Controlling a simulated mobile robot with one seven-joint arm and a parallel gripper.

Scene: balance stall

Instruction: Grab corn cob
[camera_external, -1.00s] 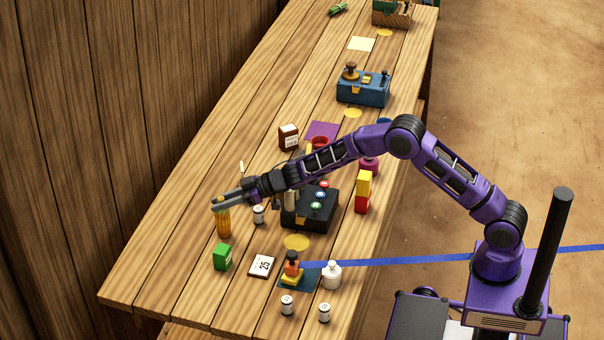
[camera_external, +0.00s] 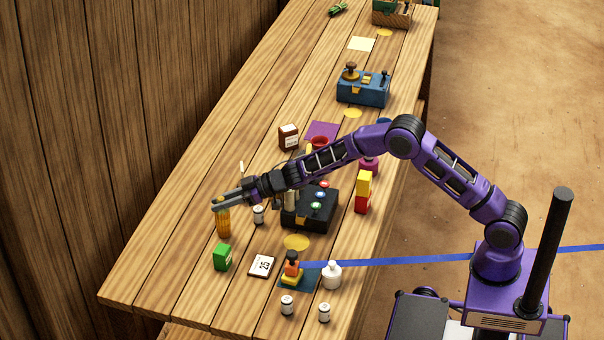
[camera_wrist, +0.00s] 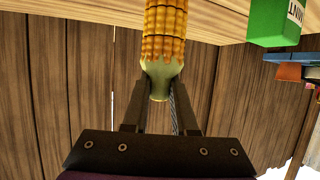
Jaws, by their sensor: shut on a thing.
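The yellow corn cob (camera_external: 223,222) is upright at the left part of the wooden table, near the wall side. My gripper (camera_external: 220,203) reaches it from the right, with its fingers around the cob's upper end. In the wrist view the corn cob (camera_wrist: 165,35) shows yellow kernels and a pale green end, and that end sits between the fingertips of my gripper (camera_wrist: 160,100). The gripper is shut on the cob. I cannot tell whether the cob's lower end touches the table.
A green box (camera_external: 222,257) stands just in front of the cob, and a small white jar (camera_external: 258,214) is to its right. A black device (camera_external: 310,208) with coloured buttons lies below my forearm. A wooden wall (camera_external: 100,120) runs along the left.

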